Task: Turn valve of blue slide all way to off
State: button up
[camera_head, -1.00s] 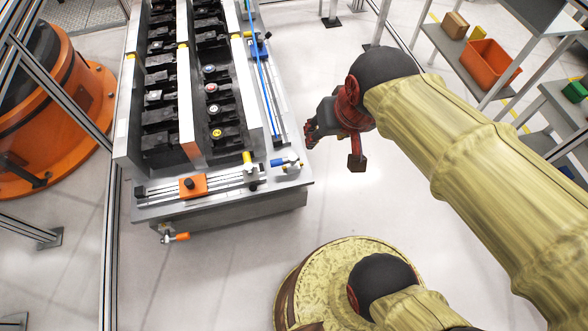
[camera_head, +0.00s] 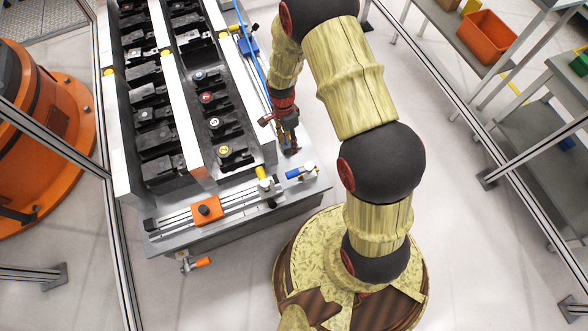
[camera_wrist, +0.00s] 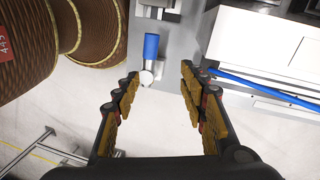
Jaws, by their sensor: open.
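The blue slide (camera_head: 249,46) is a small blue block on the narrow rail along the right side of the machine, partly behind my arm in the head view. The blue-handled valve (camera_head: 293,174) sits at the machine's near right corner, with its blue handle pointing left. In the wrist view the blue handle (camera_wrist: 151,46) points up from the silver valve body (camera_wrist: 146,76). My gripper (camera_head: 289,143) hangs behind the valve in the head view. In the wrist view my gripper (camera_wrist: 160,74) is open and empty, with the valve just ahead, nearer the left finger.
An orange slide (camera_head: 206,207) sits on the front rail, with an orange-handled valve (camera_head: 201,263) below it. A yellow fitting (camera_head: 261,172) stands left of the blue valve. A blue hose (camera_wrist: 265,88) lies right of my fingers. Orange machinery (camera_head: 45,140) stands at left.

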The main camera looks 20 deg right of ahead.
jog(key=m+g, duration=0.1)
jog(key=m, duration=0.1)
send_near(294, 171)
notch_tip(294, 171, down, 2)
jog(key=b+x, duration=0.2)
jog(key=x, duration=0.6)
jog(key=shift+s+d+r, duration=0.1)
jog(key=shift+s, duration=0.05)
jog(key=shift+c, duration=1.1)
jog(key=c, duration=0.7)
grip_shut()
